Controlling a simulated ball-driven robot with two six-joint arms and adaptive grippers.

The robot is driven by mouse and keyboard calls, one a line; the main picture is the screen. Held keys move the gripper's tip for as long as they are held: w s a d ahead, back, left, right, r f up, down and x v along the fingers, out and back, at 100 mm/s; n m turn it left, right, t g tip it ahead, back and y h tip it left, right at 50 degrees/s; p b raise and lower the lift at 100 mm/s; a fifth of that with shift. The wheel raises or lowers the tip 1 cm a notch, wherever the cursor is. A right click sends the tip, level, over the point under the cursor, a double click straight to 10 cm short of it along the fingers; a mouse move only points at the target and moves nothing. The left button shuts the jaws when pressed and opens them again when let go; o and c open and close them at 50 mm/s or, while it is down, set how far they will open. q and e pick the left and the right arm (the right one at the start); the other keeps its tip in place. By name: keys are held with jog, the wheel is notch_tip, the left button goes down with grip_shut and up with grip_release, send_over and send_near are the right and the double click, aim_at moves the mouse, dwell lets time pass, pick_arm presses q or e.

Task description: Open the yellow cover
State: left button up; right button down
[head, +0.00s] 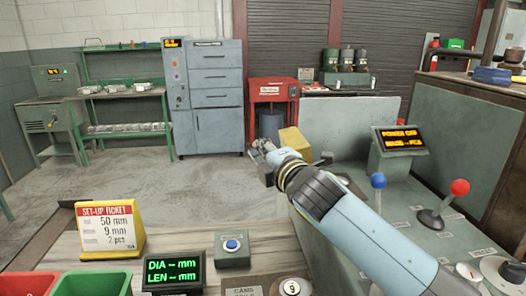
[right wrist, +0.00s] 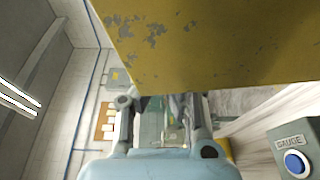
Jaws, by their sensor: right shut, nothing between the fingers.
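The yellow cover (head: 295,143) stands on the machine just behind and to the right of my right gripper, partly hidden by my arm. In the right wrist view the yellow cover (right wrist: 200,45), with chipped paint, fills the top and hides part of the fingers. My right gripper (head: 262,150) is shut and empty, at the left side of the cover; its fingers also show in the right wrist view (right wrist: 165,108). I cannot tell whether they touch the cover. My left gripper is not in view.
A blue-knobbed lever (head: 378,182) and a red-knobbed lever (head: 459,189) rise from the machine top at right. A lit display (head: 400,139) stands behind them. At front are the set-up ticket (head: 108,229), the DIA/LEN display (head: 174,273) and a blue-button box (head: 232,247).

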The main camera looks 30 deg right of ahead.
pick_arm(q)
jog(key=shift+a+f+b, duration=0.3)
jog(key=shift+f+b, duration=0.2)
jog(key=shift+b, duration=0.05)
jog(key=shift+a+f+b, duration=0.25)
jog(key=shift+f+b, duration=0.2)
jog(key=shift+b, duration=0.05)
pick_arm(e)
jog(key=s+a, duration=0.2)
jog(key=s, duration=0.7)
jog(key=shift+s, duration=0.35)
